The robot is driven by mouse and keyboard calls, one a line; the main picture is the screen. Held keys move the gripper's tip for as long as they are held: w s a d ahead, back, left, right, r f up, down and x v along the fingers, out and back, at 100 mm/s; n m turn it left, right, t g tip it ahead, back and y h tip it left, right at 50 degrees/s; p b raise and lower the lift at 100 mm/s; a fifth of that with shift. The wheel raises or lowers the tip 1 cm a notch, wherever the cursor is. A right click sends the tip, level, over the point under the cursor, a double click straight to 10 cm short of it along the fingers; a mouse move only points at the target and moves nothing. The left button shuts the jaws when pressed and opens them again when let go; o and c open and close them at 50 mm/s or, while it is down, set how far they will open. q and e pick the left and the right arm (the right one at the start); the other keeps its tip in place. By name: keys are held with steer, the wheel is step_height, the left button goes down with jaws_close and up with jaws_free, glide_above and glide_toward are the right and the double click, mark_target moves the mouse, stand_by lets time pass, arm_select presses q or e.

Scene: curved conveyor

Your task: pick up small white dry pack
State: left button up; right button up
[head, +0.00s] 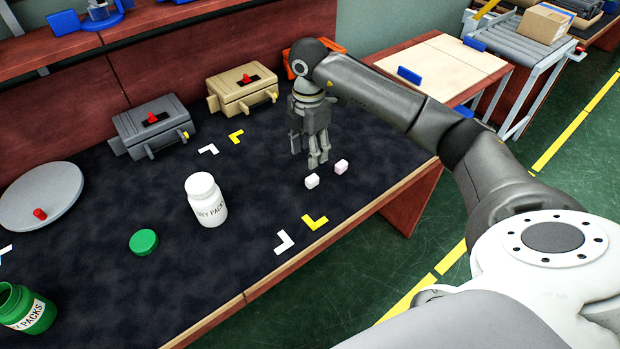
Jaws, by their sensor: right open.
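The small white dry pack (312,182) lies on the dark table top, near its right part. A similar small pack with a pinkish tint (341,166) lies just to its right and a little farther back. My right gripper (318,163) points down close behind and above the white pack, apart from both packs as far as I can see. It is open and holds nothing visible. A white bottle labelled as dry packs (207,203) stands upright to the left. My left gripper is not in view.
A green lid (144,242) lies left of the bottle, and a green jar (24,310) is at the lower left. Grey (152,125) and tan (243,92) cases stand at the back. White (284,242) and yellow (315,222) corner marks lie in front of the packs.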

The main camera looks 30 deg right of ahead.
mark_target(311, 178)
steer(key=f, duration=0.6)
steer(key=f+p, duration=0.1)
steer(key=f, duration=0.3)
steer(key=shift+s, duration=0.3)
steer(key=c, duration=0.8)
